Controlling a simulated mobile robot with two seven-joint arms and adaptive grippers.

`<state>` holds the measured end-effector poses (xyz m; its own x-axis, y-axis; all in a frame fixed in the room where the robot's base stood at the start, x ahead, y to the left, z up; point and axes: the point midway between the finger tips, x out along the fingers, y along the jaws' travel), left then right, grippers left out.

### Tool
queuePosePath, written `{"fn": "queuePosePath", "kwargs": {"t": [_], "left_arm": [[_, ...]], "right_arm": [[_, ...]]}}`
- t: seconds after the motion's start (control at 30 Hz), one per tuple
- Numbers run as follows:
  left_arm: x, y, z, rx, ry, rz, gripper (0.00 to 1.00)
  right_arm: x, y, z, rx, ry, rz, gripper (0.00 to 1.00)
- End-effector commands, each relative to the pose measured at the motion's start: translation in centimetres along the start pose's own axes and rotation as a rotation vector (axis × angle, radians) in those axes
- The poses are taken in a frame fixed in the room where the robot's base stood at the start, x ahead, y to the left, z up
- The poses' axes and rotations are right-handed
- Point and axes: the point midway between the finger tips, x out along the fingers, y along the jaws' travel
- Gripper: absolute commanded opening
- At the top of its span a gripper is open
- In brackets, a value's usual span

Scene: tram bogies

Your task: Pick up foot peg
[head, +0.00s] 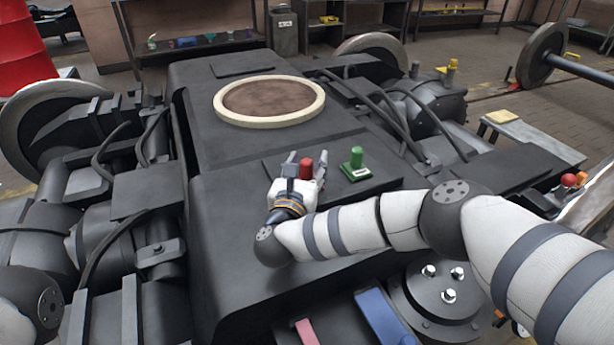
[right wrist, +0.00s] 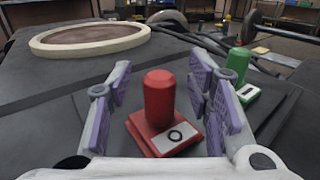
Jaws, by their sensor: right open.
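A red peg (head: 306,168) with a square base stands upright on the dark bogie frame. In the right wrist view the red peg (right wrist: 159,100) has a pale label with a ring mark on its base. A green peg (head: 356,160) with a pale label stands to its right; it also shows in the right wrist view (right wrist: 236,68). I cannot tell which is the foot peg. My right gripper (head: 306,172) is open, its fingers on either side of the red peg with gaps visible. My left gripper is out of view.
A cream ring (head: 222,108) lies on the frame beyond the pegs. Pink (head: 307,332) and blue (head: 382,318) strips lie near the front, beside a round plate with bolts (head: 447,296). Dark hoses and wheels flank the frame.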

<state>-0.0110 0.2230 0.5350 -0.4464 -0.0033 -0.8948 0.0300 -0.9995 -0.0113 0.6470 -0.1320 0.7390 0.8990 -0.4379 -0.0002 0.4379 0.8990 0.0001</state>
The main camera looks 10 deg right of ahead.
Motion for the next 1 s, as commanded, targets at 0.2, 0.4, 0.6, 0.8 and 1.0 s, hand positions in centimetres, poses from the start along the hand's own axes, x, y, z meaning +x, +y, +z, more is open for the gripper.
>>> {"fn": "queuePosePath", "kwargs": {"t": [0.2, 0.4, 0.6, 0.8, 1.0], "left_arm": [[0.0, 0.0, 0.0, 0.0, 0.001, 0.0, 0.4], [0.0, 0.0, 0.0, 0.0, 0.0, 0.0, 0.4], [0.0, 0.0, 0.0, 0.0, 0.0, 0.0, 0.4], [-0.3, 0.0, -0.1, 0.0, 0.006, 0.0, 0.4], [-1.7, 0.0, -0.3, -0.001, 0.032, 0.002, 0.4]], "right_arm": [[0.0, 0.0, 0.1, 0.0, 0.0, 0.0, 0.33], [-0.1, 0.0, 0.1, 0.0, 0.0, 0.0, 0.0], [-0.1, 0.0, 0.1, 0.0, 0.0, 0.0, 0.0], [0.0, 0.1, 1.3, 0.001, -0.002, 0.0, 0.0], [-1.7, 0.2, 5.8, 0.005, -0.005, 0.005, 0.0]]}}
